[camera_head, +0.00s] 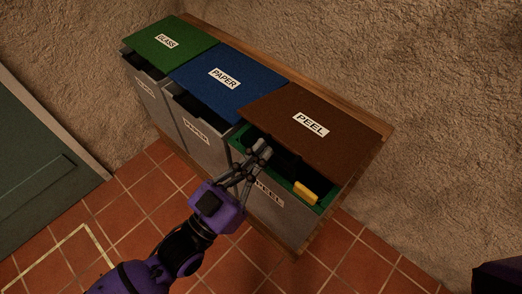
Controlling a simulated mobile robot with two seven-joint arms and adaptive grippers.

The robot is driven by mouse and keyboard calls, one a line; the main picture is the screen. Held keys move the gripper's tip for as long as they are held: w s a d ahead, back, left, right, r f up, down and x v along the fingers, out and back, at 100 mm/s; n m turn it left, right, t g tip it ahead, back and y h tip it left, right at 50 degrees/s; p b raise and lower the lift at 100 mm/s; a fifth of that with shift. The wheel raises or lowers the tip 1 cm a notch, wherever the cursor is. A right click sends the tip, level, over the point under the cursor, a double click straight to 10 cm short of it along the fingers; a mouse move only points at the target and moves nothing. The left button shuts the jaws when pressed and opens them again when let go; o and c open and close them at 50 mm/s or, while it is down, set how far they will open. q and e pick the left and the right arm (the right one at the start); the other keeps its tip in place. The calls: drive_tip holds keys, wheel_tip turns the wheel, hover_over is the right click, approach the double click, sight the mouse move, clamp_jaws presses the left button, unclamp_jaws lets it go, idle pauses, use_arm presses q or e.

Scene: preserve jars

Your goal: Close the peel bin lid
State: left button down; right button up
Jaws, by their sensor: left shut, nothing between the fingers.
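The peel bin (279,215) is a grey box with a green inner rim and a "PEEL" label on its front. Its brown lid (340,146), also labelled "PEEL", covers the back part, and a gap shows along the front edge. A small yellow object (306,192) shows at the front right of the opening. My left gripper (261,148) is shut and empty, with its fingertips at the front left of the opening, close to the lid's front edge. I cannot tell whether they touch the lid. My right gripper is not in view.
The paper bin with a blue lid (222,83) and the glass bin with a green lid (160,40) stand to the left in the same wooden frame (233,45). A rough wall is behind. The tiled floor (110,225) in front is clear. A green door (35,165) is at left.

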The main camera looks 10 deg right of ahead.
use_arm(q)
drive_tip(key=shift+f+b, duration=2.35)
drive_tip(key=shift+f, duration=1.2)
wheel_tip(320, 180, up, 5)
drive_tip(key=s+a+h+p, duration=0.1)
drive_tip(key=a+p, duration=0.1)
drive_tip(key=p, duration=0.2)
drive_tip(key=d+f+v, duration=0.1)
drive_tip(key=f+v, duration=0.1)
drive_tip(key=v, duration=0.8)
drive_tip(key=shift+t+b, duration=0.3)
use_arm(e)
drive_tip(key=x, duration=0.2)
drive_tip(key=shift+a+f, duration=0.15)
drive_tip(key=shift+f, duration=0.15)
use_arm(q)
drive_tip(key=shift+s+f, duration=0.1)
drive_tip(key=shift+f, duration=0.1)
